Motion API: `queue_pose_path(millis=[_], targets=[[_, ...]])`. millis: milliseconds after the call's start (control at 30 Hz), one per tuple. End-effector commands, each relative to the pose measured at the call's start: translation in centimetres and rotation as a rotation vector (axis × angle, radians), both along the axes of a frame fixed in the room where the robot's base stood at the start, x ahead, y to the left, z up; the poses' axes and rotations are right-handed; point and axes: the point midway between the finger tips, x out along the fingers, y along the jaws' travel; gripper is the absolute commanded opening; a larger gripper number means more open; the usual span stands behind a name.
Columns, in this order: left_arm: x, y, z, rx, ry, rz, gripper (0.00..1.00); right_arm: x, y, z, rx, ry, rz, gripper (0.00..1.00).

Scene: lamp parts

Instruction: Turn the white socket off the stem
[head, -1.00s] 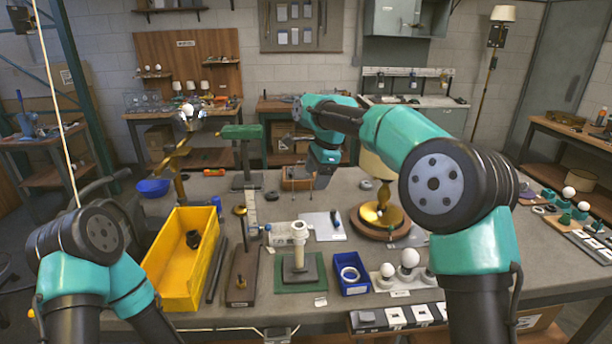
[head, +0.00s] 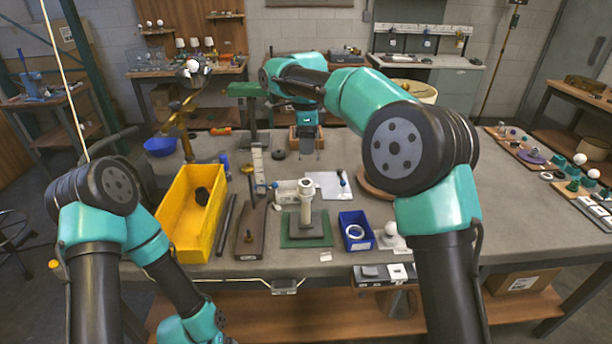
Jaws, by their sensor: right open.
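The white socket (head: 306,187) sits at the top of an upright pale stem (head: 306,212). The stem rises from a grey base on a green mat (head: 290,242) near the front of the bench. My right gripper (head: 306,150) points down and shows above and beyond the socket in the head view, apart from it. It is open and empty, though its fingers are small and dark here. My left arm bends down at the lower left; its gripper is out of the frame.
A yellow bin (head: 166,226) with a dark part inside stands to the left. A brown board (head: 250,240) with an upright scale lies just left of the mat.

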Motion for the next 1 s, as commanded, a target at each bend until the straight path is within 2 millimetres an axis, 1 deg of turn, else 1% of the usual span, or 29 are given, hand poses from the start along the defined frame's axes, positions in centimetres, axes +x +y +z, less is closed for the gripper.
queue_pose_path(millis=[33,800,900,1000], targets=[[0.0,0.0,0.0,0.0,0.0,0.0,0.86,-0.1,-0.1,-0.8,-0.002,0.003,0.001,0.73],[0.0,0.0,0.0,0.0,0.0,0.0,0.86,-0.1,-0.1,-12.7,-0.001,0.003,0.001,0.73],[0.0,0.0,0.0,0.0,0.0,0.0,0.86,0.0,-0.1,-13.9,-0.001,0.002,0.0,0.73],[0.0,0.0,0.0,0.0,0.0,0.0,0.86,0.0,0.0,-14.7,0.0,0.001,0.0,0.73]])
